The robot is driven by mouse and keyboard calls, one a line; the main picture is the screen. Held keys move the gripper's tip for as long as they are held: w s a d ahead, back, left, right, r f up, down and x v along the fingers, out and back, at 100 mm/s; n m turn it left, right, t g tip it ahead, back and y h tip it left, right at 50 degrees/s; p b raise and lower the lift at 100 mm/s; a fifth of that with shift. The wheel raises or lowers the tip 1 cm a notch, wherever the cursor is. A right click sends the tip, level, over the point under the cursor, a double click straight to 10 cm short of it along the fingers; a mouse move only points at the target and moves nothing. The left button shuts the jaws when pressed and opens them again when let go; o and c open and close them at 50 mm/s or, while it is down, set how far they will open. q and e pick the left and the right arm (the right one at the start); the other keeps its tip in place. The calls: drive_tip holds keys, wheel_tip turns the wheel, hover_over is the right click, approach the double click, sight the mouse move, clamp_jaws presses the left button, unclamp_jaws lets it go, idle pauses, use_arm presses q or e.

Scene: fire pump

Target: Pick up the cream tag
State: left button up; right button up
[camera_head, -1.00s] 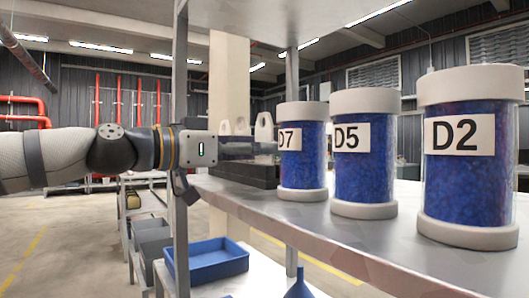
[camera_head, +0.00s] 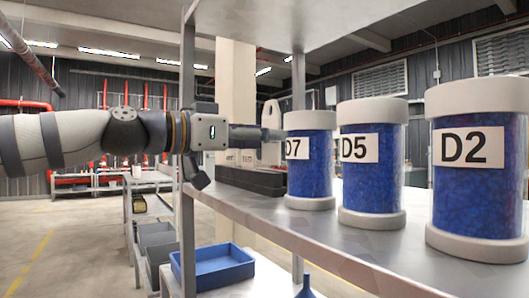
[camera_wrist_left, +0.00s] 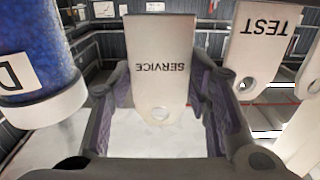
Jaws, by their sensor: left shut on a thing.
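A cream tag (camera_wrist_left: 160,55) lettered SERVICE stands between the two fingers of my left gripper (camera_wrist_left: 163,92) in the left wrist view. Its lettering shows upside down, and a round hole is near its lower picture edge. My left gripper is shut on this tag. In the head view the pale tag (camera_head: 271,114) rises above the dark fingers of my left gripper (camera_head: 268,134), beside the D7 canister. A second pale tag (camera_wrist_left: 262,45), lettered TEST, is to the right and apart from the gripper. My right gripper is not in view.
Blue-filled canisters D7 (camera_head: 310,182), D5 (camera_head: 368,190) and D2 (camera_head: 475,200) stand on the metal shelf (camera_head: 300,228). A dark block (camera_head: 250,182) lies behind my gripper. A shelf post (camera_head: 188,225) crosses near my wrist. A blue tray (camera_head: 215,268) sits lower down.

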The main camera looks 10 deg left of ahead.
use_arm(q)
drive_tip(key=s+r+p, duration=0.4)
drive_tip(key=s+r, duration=0.5)
drive_tip(key=s, duration=0.4)
drive_tip(key=shift+s+a, duration=0.15)
drive_tip(key=shift+a, duration=0.2)
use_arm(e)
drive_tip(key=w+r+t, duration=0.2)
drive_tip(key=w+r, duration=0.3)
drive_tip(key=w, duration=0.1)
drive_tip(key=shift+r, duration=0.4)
